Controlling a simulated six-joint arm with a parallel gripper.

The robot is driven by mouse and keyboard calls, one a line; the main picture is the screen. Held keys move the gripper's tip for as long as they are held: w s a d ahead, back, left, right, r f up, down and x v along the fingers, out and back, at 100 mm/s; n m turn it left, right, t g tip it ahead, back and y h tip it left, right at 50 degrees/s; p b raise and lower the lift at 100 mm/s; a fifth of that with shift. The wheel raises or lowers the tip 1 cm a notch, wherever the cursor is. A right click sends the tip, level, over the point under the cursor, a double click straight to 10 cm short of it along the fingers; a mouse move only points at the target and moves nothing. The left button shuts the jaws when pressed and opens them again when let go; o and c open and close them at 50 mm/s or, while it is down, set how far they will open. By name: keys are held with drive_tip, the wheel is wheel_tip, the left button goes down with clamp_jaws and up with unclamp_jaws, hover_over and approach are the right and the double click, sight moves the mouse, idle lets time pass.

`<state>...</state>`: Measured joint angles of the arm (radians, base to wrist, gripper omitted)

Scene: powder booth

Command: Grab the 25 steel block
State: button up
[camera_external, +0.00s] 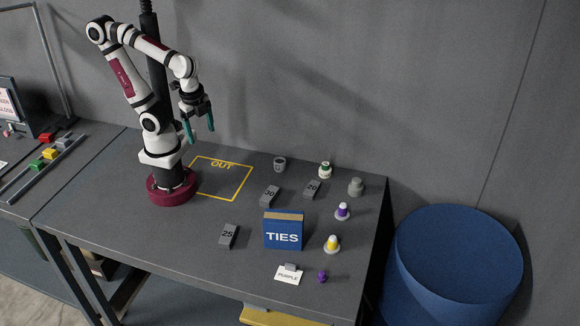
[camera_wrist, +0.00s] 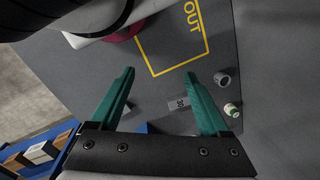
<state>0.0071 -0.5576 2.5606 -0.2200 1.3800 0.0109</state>
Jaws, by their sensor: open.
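The grey steel block marked 25 (camera_external: 228,235) lies on the table in the external view, left of the blue TIES box (camera_external: 283,230). I cannot make it out in the wrist view. Two similar grey blocks, marked 30 (camera_external: 270,196) and 20 (camera_external: 312,189), lie farther back. The 30 block also shows in the wrist view (camera_wrist: 179,103), seen between the fingers. My gripper (camera_external: 200,133) is open and empty, high above the back of the table near the OUT square. Its green fingers (camera_wrist: 160,95) are spread wide in the wrist view.
A yellow OUT outline (camera_external: 221,178) marks the table. A grey cup (camera_external: 280,164), a green-banded bottle (camera_external: 325,169), a grey knob-like piece (camera_external: 356,187), purple (camera_external: 342,211) and yellow (camera_external: 332,244) capped pieces stand right. A PURPLE card (camera_external: 288,275) is in front. The front-left table is clear.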

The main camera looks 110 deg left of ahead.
drive_tip(key=n+t+h, duration=0.2)
drive_tip(key=n+h, duration=1.3)
drive_tip(key=n, duration=1)
approach(229, 231)
drive_tip(key=x, duration=0.9)
drive_tip(key=shift+d+f, duration=0.1)
drive_tip(key=shift+d, duration=0.05)
clamp_jaws()
